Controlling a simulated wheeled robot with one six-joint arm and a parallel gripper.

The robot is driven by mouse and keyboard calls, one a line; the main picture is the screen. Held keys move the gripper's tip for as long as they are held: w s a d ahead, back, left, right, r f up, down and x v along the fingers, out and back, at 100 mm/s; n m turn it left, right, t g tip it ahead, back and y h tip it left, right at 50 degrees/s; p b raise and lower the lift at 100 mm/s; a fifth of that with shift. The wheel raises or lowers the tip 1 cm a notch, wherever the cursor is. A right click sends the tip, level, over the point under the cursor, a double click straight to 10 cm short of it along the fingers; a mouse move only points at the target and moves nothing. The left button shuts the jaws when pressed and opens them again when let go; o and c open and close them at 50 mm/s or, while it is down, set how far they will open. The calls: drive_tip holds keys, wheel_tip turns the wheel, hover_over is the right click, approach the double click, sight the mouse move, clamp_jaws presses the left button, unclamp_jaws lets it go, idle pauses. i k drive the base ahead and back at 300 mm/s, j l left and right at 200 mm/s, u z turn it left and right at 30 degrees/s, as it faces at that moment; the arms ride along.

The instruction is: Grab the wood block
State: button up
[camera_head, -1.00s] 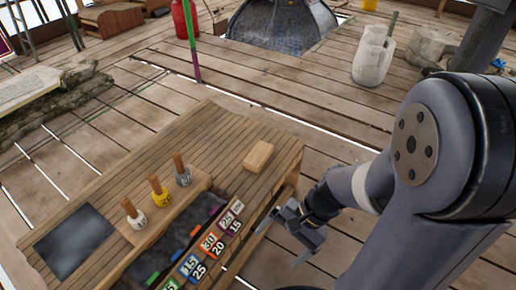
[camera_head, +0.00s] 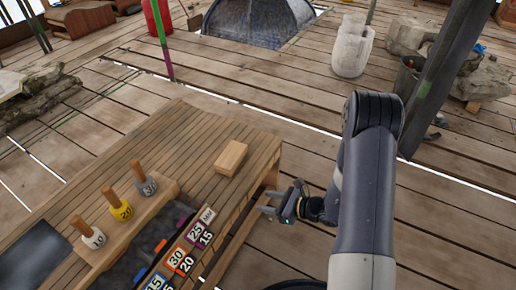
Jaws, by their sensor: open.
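The wood block (camera_head: 231,158) is a light tan rectangular piece. It lies flat on the slatted wooden table (camera_head: 185,130), near the table's right end. My gripper (camera_head: 268,203) is at the table's right edge, below and to the right of the block in the picture. Its two fingers point left and are spread apart with nothing between them. It is apart from the block.
Three wooden-handled stamps or weights, grey (camera_head: 145,180), yellow (camera_head: 119,204) and white (camera_head: 88,232), stand on a raised strip at left. Numbered cards (camera_head: 182,260) line the table's front. A dark pad (camera_head: 35,252) lies at lower left. The tabletop around the block is clear.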

sight(231, 157)
drive_tip(key=i+l+z, duration=0.8)
drive_tip(key=i+z, duration=0.2)
drive_tip(key=i, duration=0.15)
drive_tip(key=i+u, duration=0.7)
drive_tip(key=u, duration=0.2)
drive_tip(key=i+l+u, duration=0.25)
drive_tip(key=u, duration=0.25)
drive_tip(key=i+u, duration=0.2)
drive_tip(key=u, duration=0.25)
drive_tip(key=i+l+u, duration=0.1)
drive_tip(key=u, duration=0.4)
drive_tip(key=i+l+u, duration=0.2)
drive_tip(key=u, duration=0.25)
drive_tip(key=i+l+u, duration=0.2)
drive_tip(key=u, duration=0.25)
drive_tip(key=i+l+u, duration=0.2)
drive_tip(key=u, duration=0.2)
drive_tip(key=i+l+u, duration=0.2)
drive_tip(key=l+u, duration=0.2)
